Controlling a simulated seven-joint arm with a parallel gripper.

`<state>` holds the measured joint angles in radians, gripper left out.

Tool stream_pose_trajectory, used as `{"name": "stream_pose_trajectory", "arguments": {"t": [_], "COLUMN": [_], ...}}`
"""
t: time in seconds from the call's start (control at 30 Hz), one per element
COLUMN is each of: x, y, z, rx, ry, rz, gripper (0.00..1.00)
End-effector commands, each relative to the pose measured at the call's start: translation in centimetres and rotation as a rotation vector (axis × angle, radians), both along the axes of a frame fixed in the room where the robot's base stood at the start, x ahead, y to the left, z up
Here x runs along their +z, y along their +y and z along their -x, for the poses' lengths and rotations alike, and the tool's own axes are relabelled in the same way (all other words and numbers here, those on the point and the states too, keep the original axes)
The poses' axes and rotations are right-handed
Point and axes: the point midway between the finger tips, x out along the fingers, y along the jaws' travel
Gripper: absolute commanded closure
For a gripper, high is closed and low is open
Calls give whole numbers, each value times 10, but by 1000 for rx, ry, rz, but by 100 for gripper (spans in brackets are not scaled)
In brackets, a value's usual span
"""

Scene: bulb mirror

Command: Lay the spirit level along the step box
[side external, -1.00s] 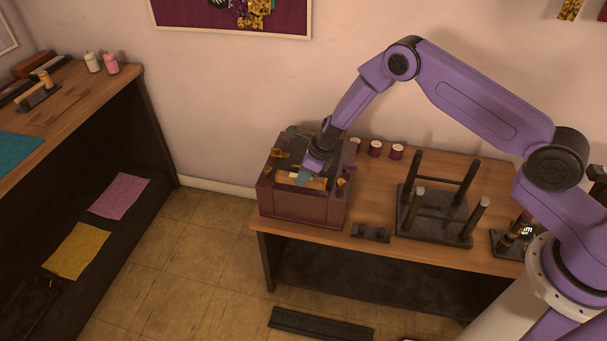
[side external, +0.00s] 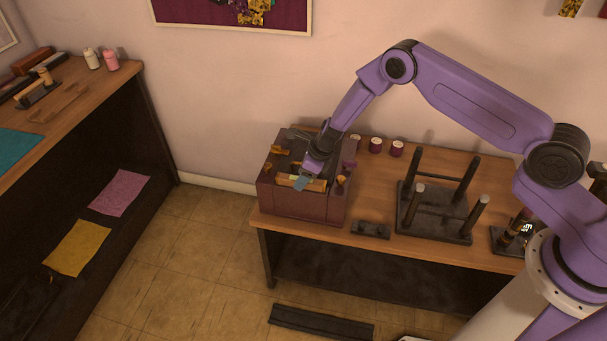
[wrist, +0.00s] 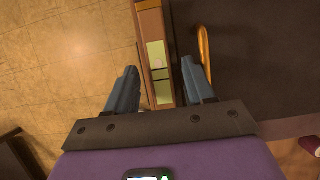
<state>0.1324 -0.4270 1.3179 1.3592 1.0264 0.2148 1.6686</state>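The spirit level, a narrow wood-coloured bar (side external: 316,185) with pale yellow-green windows, lies along the near edge of the top of the dark purple-brown step box (side external: 300,205). In the wrist view the level (wrist: 153,25) runs up the picture beside the dark box top (wrist: 260,60). My gripper (side external: 301,183) points down at the level. Its two blue-grey fingers (wrist: 158,66) stand apart on either side of the bar, with a visible gap on the left and a smaller one on the right. The fingers partly hide the level in the side view.
Amber handle-like pieces (side external: 280,150) stand on the box top. Right of the box are small jars (side external: 375,147), a small dark block (side external: 371,230) and a dark upturned stool-like frame (side external: 435,213). The tiled floor (wrist: 60,50) lies beyond the box edge.

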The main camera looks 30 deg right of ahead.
Motion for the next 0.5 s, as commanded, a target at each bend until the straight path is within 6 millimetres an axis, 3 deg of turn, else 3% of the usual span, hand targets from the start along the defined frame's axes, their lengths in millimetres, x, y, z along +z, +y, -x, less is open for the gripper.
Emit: {"name": "stream_pose_trajectory", "arguments": {"t": [0.27,0.5], "x": [3,20], "y": [-4,-4], "z": [-2,-2], "rx": [-8,-7], "ry": [-2,-5], "rz": [2,2], "gripper": [43,43]}}
